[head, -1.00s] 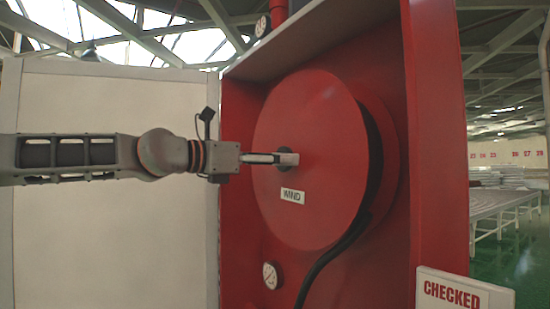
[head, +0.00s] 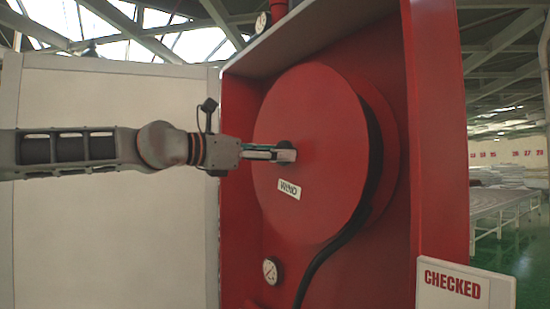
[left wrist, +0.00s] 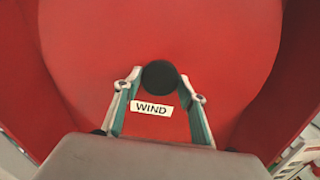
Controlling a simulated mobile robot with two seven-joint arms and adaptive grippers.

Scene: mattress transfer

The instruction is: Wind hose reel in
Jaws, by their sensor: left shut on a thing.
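The red hose reel (head: 325,190) is mounted inside an open red cabinet (head: 436,120). A black hose (head: 325,250) runs around its rim and hangs down below. A "WIND" label (head: 289,189) is on the reel's face and is tilted in the head view. In the left wrist view the knob (left wrist: 160,75) sits between the fingertips, with the label (left wrist: 151,108) between the fingers. My right gripper is not in view.
A white cabinet door (head: 115,215) stands open behind my left arm. Gauges are above the reel and below it (head: 270,270). A "CHECKED" sign (head: 465,285) stands at the lower right. A long table (head: 500,203) is in the right background.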

